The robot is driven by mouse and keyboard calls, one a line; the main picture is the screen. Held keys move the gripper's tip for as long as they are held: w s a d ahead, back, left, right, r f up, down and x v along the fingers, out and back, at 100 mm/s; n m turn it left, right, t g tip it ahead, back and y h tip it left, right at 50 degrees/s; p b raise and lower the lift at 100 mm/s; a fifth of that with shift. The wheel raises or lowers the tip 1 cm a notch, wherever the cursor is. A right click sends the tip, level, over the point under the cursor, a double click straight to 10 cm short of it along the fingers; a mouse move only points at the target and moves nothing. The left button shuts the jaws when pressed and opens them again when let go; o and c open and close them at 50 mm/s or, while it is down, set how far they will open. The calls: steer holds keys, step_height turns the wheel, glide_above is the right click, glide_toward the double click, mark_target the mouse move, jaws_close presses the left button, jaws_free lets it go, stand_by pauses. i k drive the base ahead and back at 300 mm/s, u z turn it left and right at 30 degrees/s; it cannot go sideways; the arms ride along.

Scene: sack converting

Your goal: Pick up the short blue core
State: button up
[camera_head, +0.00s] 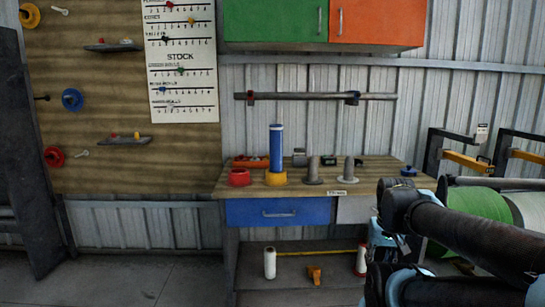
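A blue core (276,148) with a white band near its top stands upright in a yellow base (276,178) on the workbench. It is the only blue tube I can make out; whether it counts as the short one I cannot tell. A small, low blue piece (408,171) lies at the bench's right end, too small to identify. Dark links of my arm fill the lower right, in front of the bench's right end. My gripper is not visible.
The workbench (345,184) also carries a red ring-shaped holder (239,177) and two grey upright posts on flanges (313,171). White rolls (269,263) stand on the lower shelf. Green (476,211) and white reels are at right. The floor at left is clear.

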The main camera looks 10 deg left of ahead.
mark_target(276, 131)
steer(key=i, duration=0.85)
steer(key=z, duration=0.05)
